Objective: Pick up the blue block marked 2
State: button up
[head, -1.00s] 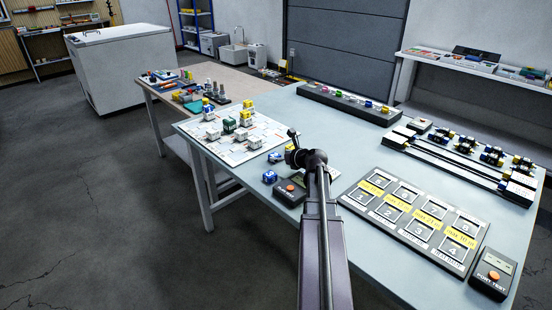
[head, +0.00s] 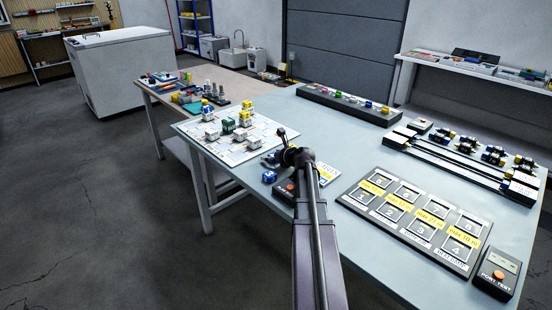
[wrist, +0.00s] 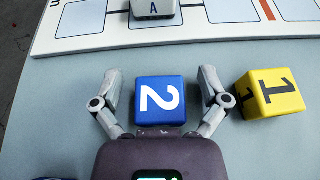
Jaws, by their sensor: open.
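The blue block marked 2 (wrist: 159,101) sits on the table between the two fingers of my gripper (wrist: 160,95) in the wrist view. The fingers are open, one on each side, with a small gap to the block. A yellow block marked 1 (wrist: 271,93) stands just outside the right finger. In the head view my gripper (head: 273,160) is low over the table by the board's near corner, and the arm hides most of the block there. Another blue block (head: 269,177) lies nearer the table's edge.
A white board (head: 235,153) with several blocks lies just beyond; a grey block marked A (wrist: 154,8) stands on it. A numbered tray (head: 447,265) lies to the right. The table's middle is clear.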

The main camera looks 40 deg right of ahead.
jog(key=c, duration=1.1)
jog(key=shift+r, duration=0.2)
notch_tip(320, 180, up, 2)
jog(key=shift+r+p, duration=0.1)
jog(key=shift+p, duration=1.15)
jog(key=shift+r+p, duration=0.8)
jog(key=shift+p, duration=0.05)
jog(key=w+d, duration=0.1)
jog(key=d, duration=0.9)
jog(key=w+d, duration=0.1)
jog(key=d, duration=0.4)
jog(key=shift+w+d+r+p, duration=0.3)
jog(key=shift+w+r+p, duration=0.05)
jog(key=shift+r+p, duration=0.05)
